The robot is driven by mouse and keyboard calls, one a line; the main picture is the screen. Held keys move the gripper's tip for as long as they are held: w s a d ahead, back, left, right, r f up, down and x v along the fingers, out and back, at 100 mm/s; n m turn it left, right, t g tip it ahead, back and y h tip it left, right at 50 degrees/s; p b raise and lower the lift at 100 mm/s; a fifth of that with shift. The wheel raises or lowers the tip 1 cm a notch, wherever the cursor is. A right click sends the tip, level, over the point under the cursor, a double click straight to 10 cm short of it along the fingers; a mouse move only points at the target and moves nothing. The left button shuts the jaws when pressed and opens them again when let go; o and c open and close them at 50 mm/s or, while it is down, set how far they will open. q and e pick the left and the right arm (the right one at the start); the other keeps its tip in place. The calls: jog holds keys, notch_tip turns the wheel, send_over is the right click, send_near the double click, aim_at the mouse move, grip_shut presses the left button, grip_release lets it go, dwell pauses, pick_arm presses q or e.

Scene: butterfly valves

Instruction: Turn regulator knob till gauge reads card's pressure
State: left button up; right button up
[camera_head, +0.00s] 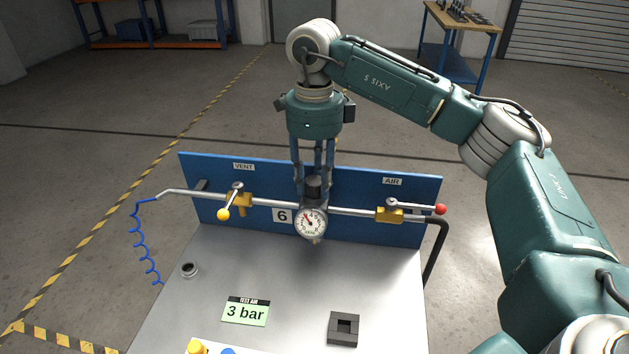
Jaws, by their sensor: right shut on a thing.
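The regulator with its black knob (314,187) sits mid-way on the pipe in front of the blue panel. My right gripper (314,180) points straight down from above and is shut on the knob. The round white gauge (310,222) hangs just below the knob. Its needle is small and points toward the upper left; the exact reading is too small to tell. The card (245,311) on the bench reads "TEST AIR" and "3 bar". My left gripper is not in view.
On the pipe, a yellow-handled valve (238,200) is under the VENT label and a red-handled valve (390,210) under AIR. A tag "6" (282,215) is left of the gauge. A black square block (344,329) stands on the grey bench (290,280). A blue coiled hose (145,240) hangs left.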

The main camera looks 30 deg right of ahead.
aim_at(315, 180)
jog(key=shift+r, duration=0.1)
jog(key=o, duration=0.9)
notch_tip(315, 180, up, 12)
dwell(0.5)
